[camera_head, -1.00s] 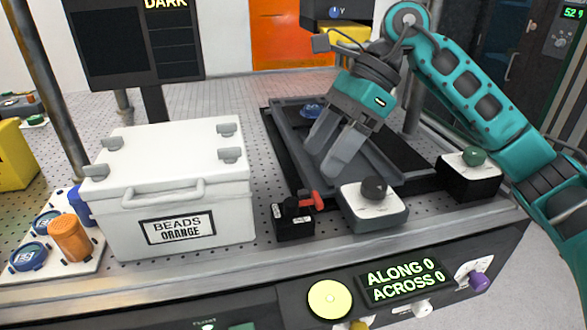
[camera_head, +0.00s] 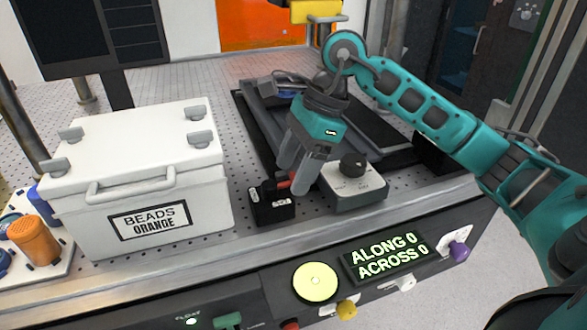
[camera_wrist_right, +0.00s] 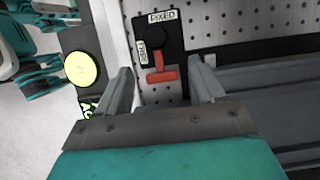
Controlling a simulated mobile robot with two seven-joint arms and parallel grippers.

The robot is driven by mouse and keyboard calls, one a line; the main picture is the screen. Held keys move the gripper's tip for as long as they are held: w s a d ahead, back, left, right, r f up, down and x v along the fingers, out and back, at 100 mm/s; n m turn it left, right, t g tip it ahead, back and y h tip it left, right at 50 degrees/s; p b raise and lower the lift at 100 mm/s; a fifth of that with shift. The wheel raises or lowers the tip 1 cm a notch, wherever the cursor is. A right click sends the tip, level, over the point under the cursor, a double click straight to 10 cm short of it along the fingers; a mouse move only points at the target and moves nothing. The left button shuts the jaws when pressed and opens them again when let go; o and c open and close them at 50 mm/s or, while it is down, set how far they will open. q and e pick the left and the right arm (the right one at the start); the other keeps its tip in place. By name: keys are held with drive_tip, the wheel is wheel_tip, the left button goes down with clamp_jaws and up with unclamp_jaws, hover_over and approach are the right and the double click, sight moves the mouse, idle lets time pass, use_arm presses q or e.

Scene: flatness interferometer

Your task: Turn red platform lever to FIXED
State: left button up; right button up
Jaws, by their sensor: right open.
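The red lever (camera_wrist_right: 163,75) is a T-shaped handle on a small black block (camera_head: 272,208) at the bench's front edge. In the right wrist view, the block's FIXED label (camera_wrist_right: 162,16) is at the top. A second small label (camera_wrist_right: 142,51) is at the left, too small to read surely. The lever's crossbar points away from FIXED. My right gripper (camera_head: 293,178) is open, with its fingers on either side of the lever's crossbar and apart from it in the wrist view. In the head view the fingers partly hide the lever. My left gripper is not in view.
A white box (camera_head: 140,180) labelled BEADS ORANGE stands left of the block. A grey box with a black knob (camera_head: 353,166) is close on the right. A dark tray (camera_head: 360,125) lies behind. The front panel has a yellow button (camera_head: 316,282) and a display (camera_head: 385,257).

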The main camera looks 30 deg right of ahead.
drive_tip(key=shift+a+f, duration=0.15)
drive_tip(key=shift+f, duration=0.25)
drive_tip(key=shift+c, duration=0.2)
drive_tip(key=c, duration=1)
